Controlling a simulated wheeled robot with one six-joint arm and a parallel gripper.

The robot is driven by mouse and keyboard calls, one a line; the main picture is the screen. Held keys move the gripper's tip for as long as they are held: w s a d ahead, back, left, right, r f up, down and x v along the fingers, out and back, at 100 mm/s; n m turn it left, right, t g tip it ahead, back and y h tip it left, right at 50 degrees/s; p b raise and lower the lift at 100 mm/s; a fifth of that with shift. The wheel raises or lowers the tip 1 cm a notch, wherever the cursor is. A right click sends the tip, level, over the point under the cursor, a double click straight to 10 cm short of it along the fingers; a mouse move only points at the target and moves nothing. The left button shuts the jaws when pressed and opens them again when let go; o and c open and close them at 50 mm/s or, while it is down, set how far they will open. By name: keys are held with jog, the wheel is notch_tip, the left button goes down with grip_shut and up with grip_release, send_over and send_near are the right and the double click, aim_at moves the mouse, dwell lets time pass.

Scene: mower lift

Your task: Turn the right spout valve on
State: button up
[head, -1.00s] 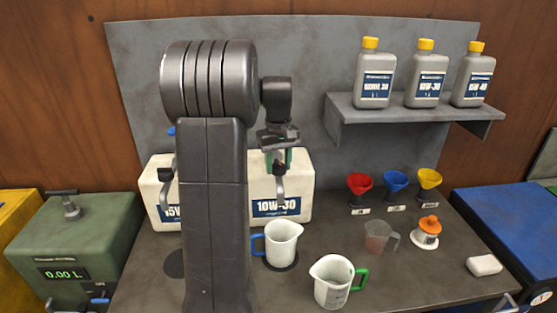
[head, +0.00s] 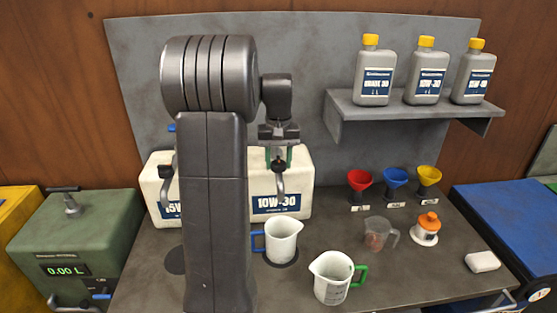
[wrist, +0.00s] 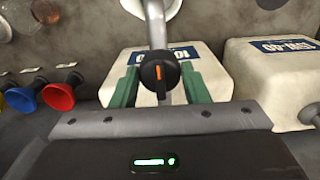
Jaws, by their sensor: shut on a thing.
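The right spout (head: 280,187) hangs in front of the white 10W-30 container (head: 300,187). Its black valve knob (wrist: 158,72) has an orange mark that stands upright in the wrist view. My gripper (head: 280,157) is at this knob, with a green finger on each side of it, and is shut on it. A white jug with a blue handle (head: 283,240) stands below the right spout on a dark round pad.
A white jug with a green handle (head: 332,280) and a clear cup (head: 378,234) stand on the bench. Red (head: 359,181), blue (head: 394,180) and yellow (head: 428,178) funnels are at the back right. Oil bottles (head: 374,75) stand on a shelf above them.

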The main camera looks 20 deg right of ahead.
aim_at(279, 159)
jog(key=shift+r, duration=0.1)
jog(key=o, duration=1)
notch_tip(279, 159, up, 14)
jog(key=shift+f+b, duration=0.15)
jog(key=shift+b, duration=0.55)
notch_tip(279, 159, down, 14)
jog(key=shift+r+p, duration=0.1)
jog(key=shift+p, duration=0.6)
